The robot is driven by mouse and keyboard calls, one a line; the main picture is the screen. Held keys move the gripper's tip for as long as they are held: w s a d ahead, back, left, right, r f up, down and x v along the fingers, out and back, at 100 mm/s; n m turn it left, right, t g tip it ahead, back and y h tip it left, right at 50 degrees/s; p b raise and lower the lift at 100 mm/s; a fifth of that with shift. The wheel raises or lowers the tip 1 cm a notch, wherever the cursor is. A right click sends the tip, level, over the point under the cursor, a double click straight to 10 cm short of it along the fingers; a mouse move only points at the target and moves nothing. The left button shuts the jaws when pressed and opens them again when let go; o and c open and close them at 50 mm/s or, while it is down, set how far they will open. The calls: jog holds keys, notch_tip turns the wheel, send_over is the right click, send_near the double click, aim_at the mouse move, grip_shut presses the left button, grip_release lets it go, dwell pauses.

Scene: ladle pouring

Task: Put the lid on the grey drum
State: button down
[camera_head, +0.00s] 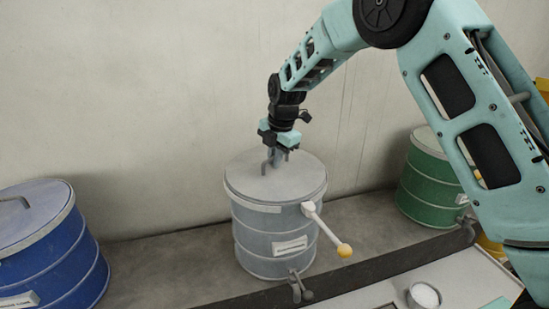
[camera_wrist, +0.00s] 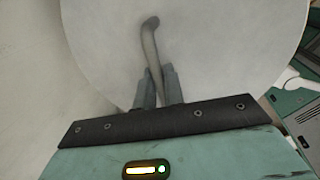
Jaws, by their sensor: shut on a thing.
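The grey drum (camera_head: 262,240) stands in the middle of the camera_head view. Its round grey lid (camera_head: 300,173) lies over the drum's top and looks about level; I cannot tell whether it is fully seated. My gripper (camera_head: 275,158) is above the lid, shut on its bent handle. In the wrist view the two fingers (camera_wrist: 158,90) pinch the lid handle (camera_wrist: 149,42), and the pale lid (camera_wrist: 220,50) fills most of the upper picture. The drum's top opening is hidden under the lid.
A blue drum (camera_head: 60,255) stands at the left and a green drum (camera_head: 428,185) at the right, behind my arm. A pale lever with a yellow knob (camera_head: 344,250) sticks out from the grey drum's front right. A small white-filled cup (camera_head: 424,296) is at the bottom right.

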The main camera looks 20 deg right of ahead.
jog(key=shift+f, duration=0.15)
jog(key=c, duration=1.4)
grip_release()
